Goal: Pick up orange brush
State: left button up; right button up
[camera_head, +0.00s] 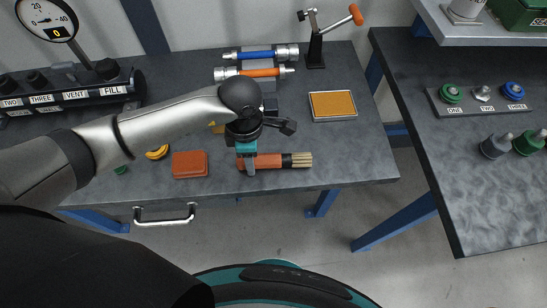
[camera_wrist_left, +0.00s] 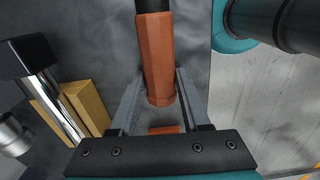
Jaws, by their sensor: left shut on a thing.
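The orange brush (camera_head: 270,161) lies on the dark table near its front edge, its bristles (camera_head: 301,160) pointing right in the head view. My left gripper (camera_head: 247,163) is over the handle near its left end. In the left wrist view, the brush's orange handle (camera_wrist_left: 157,62) runs between the two fingers of my left gripper (camera_wrist_left: 158,98), which is shut on it. The black collar shows at the top edge there, and the bristles are out of that view. I cannot tell whether the brush is clear of the tabletop. My right gripper is not in view.
An orange-red box (camera_head: 190,164) lies just left of the brush. A tray with a yellow-orange pad (camera_head: 333,105) is at the right. Blue and orange couplers (camera_head: 262,54) lie at the back. A second table (camera_head: 480,190) stands at the right, across a gap.

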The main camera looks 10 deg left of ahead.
pick_arm(q)
grip_shut()
notch_tip(320, 180, up, 20)
jog(key=p, duration=0.2)
jog(key=shift+p, duration=0.35)
jog(key=shift+o, duration=0.8)
grip_release()
grip_shut()
